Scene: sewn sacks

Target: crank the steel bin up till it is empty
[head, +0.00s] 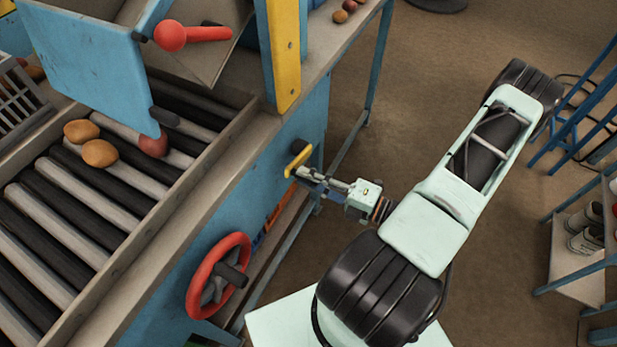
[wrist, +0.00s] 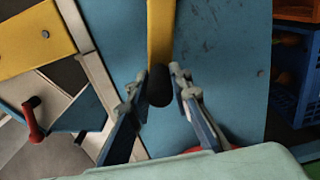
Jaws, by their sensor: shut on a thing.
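A yellow crank arm (head: 298,160) stands out from the blue side panel of the machine in the head view. In the wrist view the crank arm (wrist: 160,30) comes down from the top edge and ends in a black grip (wrist: 160,88). My gripper (head: 308,173) is at the crank, and its two fingers (wrist: 160,80) are on either side of the black grip, shut on it. A tilted grey sheet-metal part (head: 205,62), possibly the steel bin, shows at the top of the head view. I cannot see inside it.
A roller bed (head: 75,190) holds a few round potato-like things (head: 100,153). A red handwheel (head: 218,275) juts from the panel below my gripper. A red-knobbed lever (head: 195,36) sits by a blue plate (head: 85,60). Open floor lies right of the machine.

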